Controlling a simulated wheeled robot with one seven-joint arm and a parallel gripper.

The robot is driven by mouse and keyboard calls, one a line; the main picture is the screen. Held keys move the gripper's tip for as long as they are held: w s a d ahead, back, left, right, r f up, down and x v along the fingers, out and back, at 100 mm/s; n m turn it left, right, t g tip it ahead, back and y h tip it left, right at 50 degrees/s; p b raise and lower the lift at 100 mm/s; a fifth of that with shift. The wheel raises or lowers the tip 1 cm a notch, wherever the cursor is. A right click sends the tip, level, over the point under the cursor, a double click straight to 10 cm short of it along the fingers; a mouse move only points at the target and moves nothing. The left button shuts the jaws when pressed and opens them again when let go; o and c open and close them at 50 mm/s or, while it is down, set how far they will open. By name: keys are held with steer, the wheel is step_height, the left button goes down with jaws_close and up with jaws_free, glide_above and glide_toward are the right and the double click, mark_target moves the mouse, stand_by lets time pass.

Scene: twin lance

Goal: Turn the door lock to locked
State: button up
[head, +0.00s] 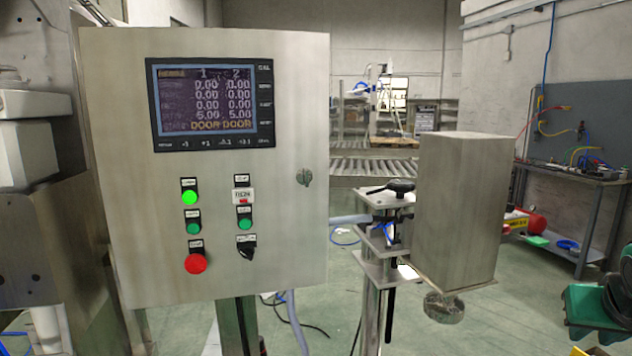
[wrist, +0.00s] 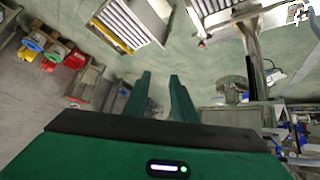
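The door lock (head: 304,177) is a small round metal piece at the right edge of the grey control cabinet door (head: 150,265) in the head view. Its exact turn position is too small to tell. The cabinet door appears closed. My gripper (wrist: 160,82) shows in the wrist view with two dark green fingers held apart and nothing between them.
The cabinet carries a screen (head: 211,102), a red button (head: 195,263), green buttons and a black selector switch (head: 246,248). A metal box (head: 462,210) on a stand is to the right of the cabinet. A workbench (head: 570,190) stands farther right. Open floor shows between them.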

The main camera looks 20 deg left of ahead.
steer(key=w+a+r+n+t+y, duration=0.1)
steer(key=w+a+r+t, duration=0.15)
steer(key=a, duration=0.45)
steer(key=w+a+r+n+t+y, duration=0.1)
steer(key=w+a+r+n, duration=0.1)
steer(key=a+r, duration=0.3)
steer(key=n+t+y, duration=0.4)
steer(key=n+y, duration=0.1)
steer(key=y, duration=0.5)
glide_toward(307, 177)
steer(key=x, duration=0.8)
steer(key=shift+w+a, duration=0.15)
steer(key=shift+w, duration=0.2)
steer(key=shift+a, duration=0.1)
jaws_close()
